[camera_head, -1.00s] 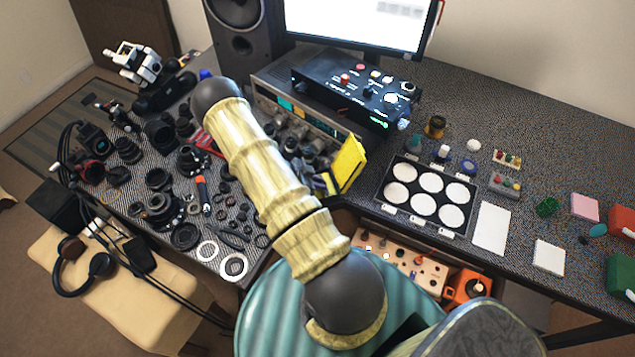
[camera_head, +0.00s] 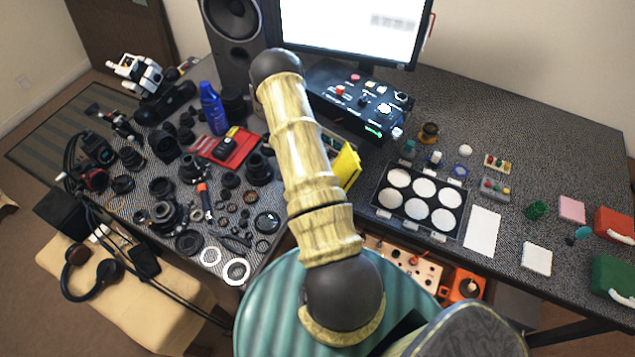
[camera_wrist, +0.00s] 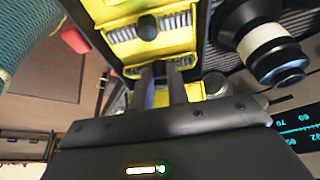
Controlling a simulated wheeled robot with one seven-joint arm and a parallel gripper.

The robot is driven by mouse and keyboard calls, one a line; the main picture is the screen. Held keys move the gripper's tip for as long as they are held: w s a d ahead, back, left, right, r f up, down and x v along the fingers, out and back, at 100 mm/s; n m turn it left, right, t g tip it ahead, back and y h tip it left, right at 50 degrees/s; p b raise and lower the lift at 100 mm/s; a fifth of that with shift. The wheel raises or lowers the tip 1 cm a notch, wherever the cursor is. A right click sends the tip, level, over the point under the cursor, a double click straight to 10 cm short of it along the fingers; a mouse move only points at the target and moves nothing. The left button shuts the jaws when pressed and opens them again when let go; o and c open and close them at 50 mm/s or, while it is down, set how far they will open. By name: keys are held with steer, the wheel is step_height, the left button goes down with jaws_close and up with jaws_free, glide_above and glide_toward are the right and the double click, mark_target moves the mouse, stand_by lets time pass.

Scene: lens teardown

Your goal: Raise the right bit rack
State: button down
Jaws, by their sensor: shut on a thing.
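A yellow bit case with rows of silver bits fills the upper middle of the wrist view; its bit rack (camera_wrist: 160,28) has a yellow frame and a dark round knob in front. My gripper (camera_wrist: 164,72) is shut at the rack's lower yellow edge, its two dark fingers close together there. The exact contact is partly hidden by the fingers. In the head view the yellow case (camera_head: 346,166) shows as a tilted yellow panel just right of my arm. My gripper is hidden behind my arm in that view.
A lens barrel (camera_wrist: 265,48) is close on the right in the wrist view. A black control box (camera_head: 360,105) stands behind the case. Lens parts crowd the left desk, with a blue bottle (camera_head: 213,110) and a red case (camera_head: 234,147). A disc tray (camera_head: 421,198) lies right.

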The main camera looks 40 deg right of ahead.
steer(key=shift+s+d+r+t+y+p, duration=0.1)
steer(key=shift+d+r+t+y+p, duration=0.35)
steer(key=shift+p, duration=0.9)
steer(key=shift+s+d+r+t+y+p, duration=0.15)
steer(key=shift+y+p, duration=0.5)
steer(key=shift+p, duration=0.7)
steer(key=p, duration=0.1)
steer(key=y+p, duration=0.1)
steer(key=shift+d+p, duration=0.25)
steer(key=shift+p, duration=0.15)
steer(key=shift+f+t+y, duration=0.1)
steer(key=shift+t+y, duration=0.2)
steer(key=shift+y, duration=0.1)
steer(key=c, duration=1.4)
jaws_free()
steer(key=shift+o, duration=0.2)
steer(key=shift+f, duration=0.1)
